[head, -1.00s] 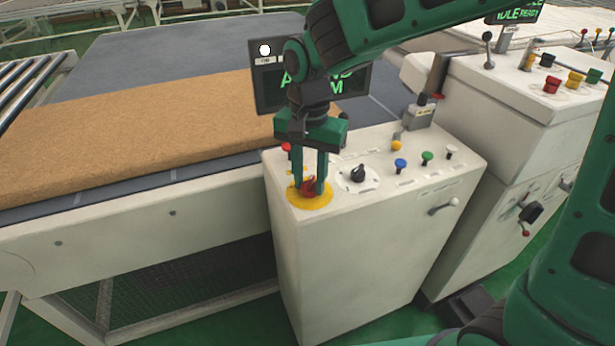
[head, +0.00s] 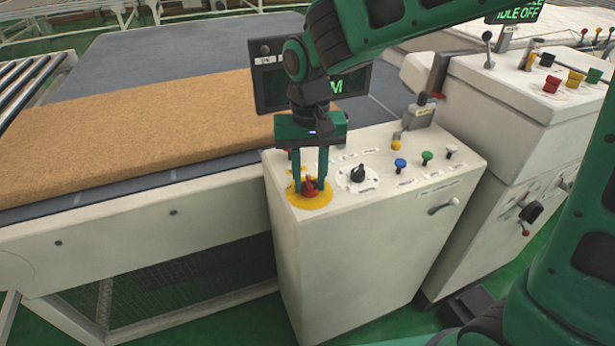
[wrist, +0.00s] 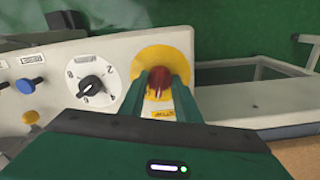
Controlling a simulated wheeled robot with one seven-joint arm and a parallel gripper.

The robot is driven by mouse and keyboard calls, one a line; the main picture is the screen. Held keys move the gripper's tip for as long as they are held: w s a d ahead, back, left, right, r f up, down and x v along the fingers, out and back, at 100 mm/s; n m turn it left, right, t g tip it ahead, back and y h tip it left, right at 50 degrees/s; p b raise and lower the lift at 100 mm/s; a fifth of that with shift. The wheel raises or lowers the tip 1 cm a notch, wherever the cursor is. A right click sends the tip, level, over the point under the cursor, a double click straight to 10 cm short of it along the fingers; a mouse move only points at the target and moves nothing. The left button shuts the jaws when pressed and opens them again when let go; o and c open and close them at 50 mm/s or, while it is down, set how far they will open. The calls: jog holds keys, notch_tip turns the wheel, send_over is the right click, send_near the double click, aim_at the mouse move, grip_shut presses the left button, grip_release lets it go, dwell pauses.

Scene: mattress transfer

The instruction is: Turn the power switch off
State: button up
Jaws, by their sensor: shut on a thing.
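The power switch is a red rotary knob (head: 310,187) on a round yellow plate (head: 322,200), at the near left corner of the white control cabinet's top. It also shows in the wrist view as a red knob (wrist: 159,84) on the yellow plate (wrist: 178,60). My gripper (head: 310,184) points down with its two green fingers on either side of the knob, shut on it. In the wrist view my gripper's fingertips (wrist: 160,88) flank the knob.
The white cabinet (head: 350,260) also bears a black selector dial (head: 358,174), a blue button (head: 400,163) and a green button (head: 427,156). A brown mattress slab (head: 130,135) lies on the conveyor at left. A dark display (head: 268,85) stands behind my gripper.

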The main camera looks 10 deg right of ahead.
aim_at(310, 179)
jog(key=n, duration=0.6)
jog(key=shift+n, duration=0.3)
jog(key=n, duration=0.5)
jog(key=shift+w, duration=0.1)
jog(key=shift+r+n, duration=0.1)
jog(key=shift+n, duration=0.2)
jog(key=o, duration=1)
jog(key=shift+o, duration=0.2)
notch_tip(310, 179, up, 11)
jog(key=shift+f, duration=0.2)
